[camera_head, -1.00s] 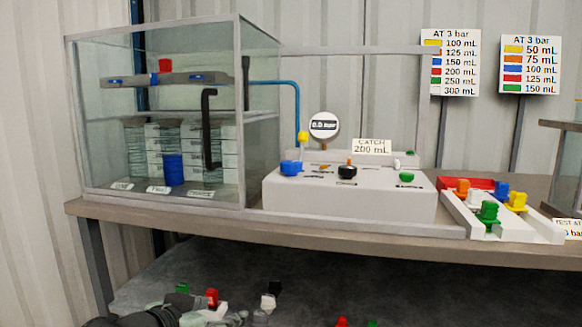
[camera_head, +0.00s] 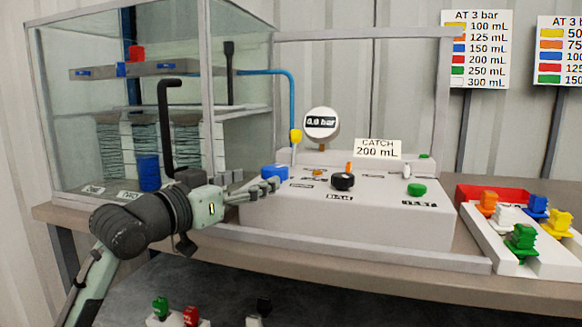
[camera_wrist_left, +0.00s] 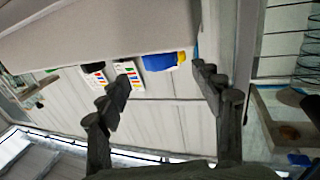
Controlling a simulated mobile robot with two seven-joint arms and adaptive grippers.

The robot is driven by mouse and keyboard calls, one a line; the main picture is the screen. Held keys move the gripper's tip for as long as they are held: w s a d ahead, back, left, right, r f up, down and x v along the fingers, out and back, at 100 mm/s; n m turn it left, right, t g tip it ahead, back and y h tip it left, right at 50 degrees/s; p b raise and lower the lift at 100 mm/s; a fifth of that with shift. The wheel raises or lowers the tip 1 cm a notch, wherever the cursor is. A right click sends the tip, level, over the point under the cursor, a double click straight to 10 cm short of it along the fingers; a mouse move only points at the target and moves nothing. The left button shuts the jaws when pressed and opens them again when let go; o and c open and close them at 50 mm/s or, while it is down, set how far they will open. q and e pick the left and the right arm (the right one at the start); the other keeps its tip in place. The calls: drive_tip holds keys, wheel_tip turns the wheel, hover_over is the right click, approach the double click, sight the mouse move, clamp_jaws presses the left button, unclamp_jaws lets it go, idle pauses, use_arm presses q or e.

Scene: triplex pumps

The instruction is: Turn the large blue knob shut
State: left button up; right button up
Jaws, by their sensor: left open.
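The large blue knob (camera_head: 275,172) stands on the left end of the white control box (camera_head: 340,222). My left gripper (camera_head: 262,187) reaches in from the left, its fingers close to the knob's left front side. It is open and empty. In the left wrist view the blue knob (camera_wrist_left: 160,62) shows between and beyond the two spread fingers of my left gripper (camera_wrist_left: 166,82). I cannot tell whether a finger touches it. My right gripper is not in view.
A yellow knob (camera_head: 295,135), a gauge (camera_head: 320,122) reading 0.0 bar, a black knob (camera_head: 343,181) and a green knob (camera_head: 416,190) are on or by the box. A glass tank (camera_head: 225,60) stands left. A tray of coloured plugs (camera_head: 500,230) is right.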

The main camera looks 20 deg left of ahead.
sight(276, 167)
use_arm(q)
drive_tip(key=shift+x, duration=4.05)
drive_tip(key=shift+p, duration=0.3)
drive_tip(key=c, duration=1.2)
